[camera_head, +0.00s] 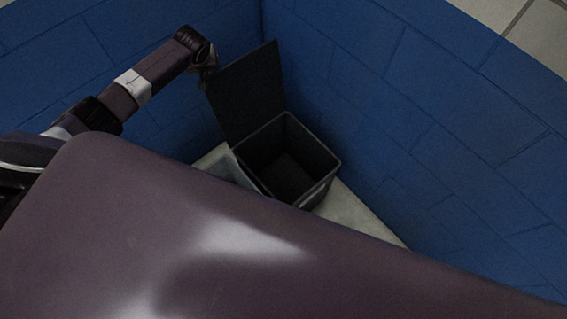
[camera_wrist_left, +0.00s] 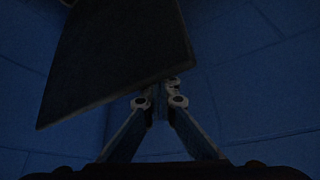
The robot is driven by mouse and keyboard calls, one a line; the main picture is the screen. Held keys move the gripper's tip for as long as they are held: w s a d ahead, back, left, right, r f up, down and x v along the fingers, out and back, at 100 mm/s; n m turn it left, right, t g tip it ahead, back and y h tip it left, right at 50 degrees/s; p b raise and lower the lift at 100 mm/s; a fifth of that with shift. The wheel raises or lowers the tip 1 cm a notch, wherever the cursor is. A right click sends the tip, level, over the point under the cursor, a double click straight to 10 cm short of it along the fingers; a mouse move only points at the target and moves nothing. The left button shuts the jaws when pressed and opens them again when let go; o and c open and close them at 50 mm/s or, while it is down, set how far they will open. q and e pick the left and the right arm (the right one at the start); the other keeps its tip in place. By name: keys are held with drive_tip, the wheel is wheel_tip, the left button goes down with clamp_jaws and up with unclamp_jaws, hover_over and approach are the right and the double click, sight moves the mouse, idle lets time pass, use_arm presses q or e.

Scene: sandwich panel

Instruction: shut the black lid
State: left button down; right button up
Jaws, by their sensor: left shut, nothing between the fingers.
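The black lid (camera_head: 247,94) stands raised, tilted up from the far left side of an open dark box (camera_head: 316,187). The lid also fills the upper left of the left wrist view (camera_wrist_left: 115,55), where it is very dark. My left gripper (camera_head: 205,78) is at the lid's upper left corner in the head view. In the left wrist view its fingertips (camera_wrist_left: 162,88) are together with nothing between them, close to the lid's lower right corner. I cannot tell whether they touch it. My right gripper is not in view.
The box stands on a pale surface (camera_head: 352,213) in a corner between blue tiled walls (camera_head: 400,110). The wall on the right is close to the box. My own purple body hides the lower part of the head view.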

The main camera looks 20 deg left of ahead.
sight(220, 84)
use_arm(q)
drive_tip(key=shift+s+d+r+p, duration=0.1)
drive_tip(key=shift+s+d+p, duration=0.3)
drive_tip(key=shift+d+p, duration=0.4)
drive_tip(key=shift+s+d+f+p, duration=0.1)
drive_tip(key=shift+s+d+p, duration=0.35)
drive_tip(key=shift+d+p, duration=0.4)
drive_tip(key=shift+s+d+r+p, duration=0.1)
drive_tip(key=shift+s+d+p, duration=0.3)
drive_tip(key=shift+d+p, duration=0.4)
drive_tip(key=shift+s+d+p, duration=0.4)
drive_tip(key=shift+d+p, duration=0.1)
drive_tip(key=shift+d, duration=0.3)
drive_tip(key=shift+s+d+p, duration=0.4)
drive_tip(key=shift+d+p, duration=0.15)
drive_tip(key=shift+d, duration=0.25)
drive_tip(key=shift+s+d+p, duration=0.4)
drive_tip(key=shift+d+p, duration=0.1)
drive_tip(key=shift+d, duration=0.3)
wheel_tip(220, 84, up, 12)
drive_tip(key=p, duration=1)
